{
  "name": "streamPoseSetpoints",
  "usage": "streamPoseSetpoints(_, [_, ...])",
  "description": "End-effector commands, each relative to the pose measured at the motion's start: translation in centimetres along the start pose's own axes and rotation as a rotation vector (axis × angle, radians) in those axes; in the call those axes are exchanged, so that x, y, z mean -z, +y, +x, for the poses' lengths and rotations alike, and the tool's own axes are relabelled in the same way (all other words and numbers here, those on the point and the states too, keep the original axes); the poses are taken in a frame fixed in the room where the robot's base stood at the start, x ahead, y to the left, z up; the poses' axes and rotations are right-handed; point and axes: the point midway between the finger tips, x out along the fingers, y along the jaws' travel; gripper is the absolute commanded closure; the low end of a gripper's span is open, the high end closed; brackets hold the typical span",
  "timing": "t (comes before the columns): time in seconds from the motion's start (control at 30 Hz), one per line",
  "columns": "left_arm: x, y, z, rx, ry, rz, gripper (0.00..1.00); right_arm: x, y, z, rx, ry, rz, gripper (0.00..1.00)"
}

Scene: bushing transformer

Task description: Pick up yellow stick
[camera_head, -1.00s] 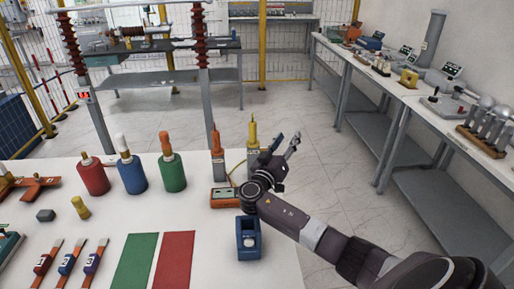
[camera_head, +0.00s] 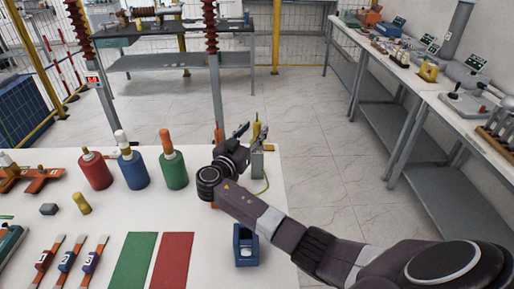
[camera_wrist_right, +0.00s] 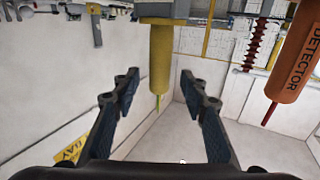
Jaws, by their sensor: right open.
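The yellow stick (camera_head: 256,128) stands upright in a grey holder (camera_head: 257,166) at the right edge of the white table, partly hidden by my right gripper. My right gripper (camera_head: 251,134) is open, with its fingers close to the stick. In the right wrist view the stick (camera_wrist_right: 160,57) appears upside down, its body reaching down towards the gap between the open, empty fingers of the gripper (camera_wrist_right: 158,88). I cannot tell whether either finger touches it. My left gripper does not show.
An orange detector stick (camera_wrist_right: 297,60) stands beside the yellow one; in the head view my arm hides most of it. Red (camera_head: 95,172), blue (camera_head: 132,170) and green (camera_head: 173,171) bottles stand to the left. A blue box (camera_head: 245,246) sits near the front.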

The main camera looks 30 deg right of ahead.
Motion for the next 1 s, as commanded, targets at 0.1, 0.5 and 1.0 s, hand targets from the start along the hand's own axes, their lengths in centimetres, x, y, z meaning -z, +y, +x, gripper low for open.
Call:
streamPoseSetpoints(0.1, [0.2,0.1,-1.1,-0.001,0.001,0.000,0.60,0.3,0.0,1.5,-0.001,0.002,-0.003,0.60])
streamPoseSetpoints(0.5, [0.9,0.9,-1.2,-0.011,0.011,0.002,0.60,-0.1,0.0,2.4,0.000,0.000,0.000,0.62])
streamPoseSetpoints(1.0, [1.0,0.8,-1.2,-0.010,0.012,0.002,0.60,0.0,0.0,2.4,0.000,0.001,0.000,1.00])
